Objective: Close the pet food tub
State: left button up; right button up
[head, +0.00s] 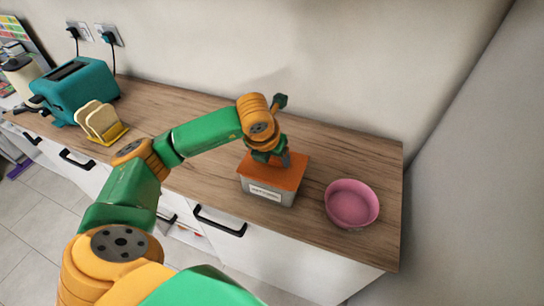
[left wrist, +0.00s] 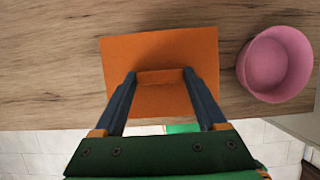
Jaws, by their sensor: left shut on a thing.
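The pet food tub (head: 285,199) is a grey box with a pale label on its front, standing on the wooden counter. Its flat orange lid (head: 292,178) lies over the top of the tub; it also shows in the left wrist view (left wrist: 160,45). I cannot tell whether the lid sits fully flush. My left gripper (head: 277,158) points down at the lid from above. In the left wrist view its fingers (left wrist: 159,76) are shut on the raised orange handle in the lid's middle. My right gripper is not in view.
A pink bowl (head: 351,204) stands just right of the tub on the counter. A teal toaster (head: 83,90) and a yellow rack with bread slices (head: 103,122) stand at the left. The counter (head: 350,153) is clear behind the tub. Wall sockets with plugs are at the back left.

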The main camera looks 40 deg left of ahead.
pick_arm(q)
jog(key=shift+f, duration=0.1)
dwell(0.3)
jog(key=shift+a+f+b, duration=0.1)
jog(key=shift+b, duration=0.3)
jog(key=shift+f, duration=0.15)
jog(key=shift+f+b, duration=0.25)
jog(key=shift+b, duration=0.3)
dwell(0.6)
jog(key=o, duration=1.3)
jog(key=shift+s, duration=0.1)
jog(key=shift+c, duration=0.2)
jog(key=shift+r, duration=0.1)
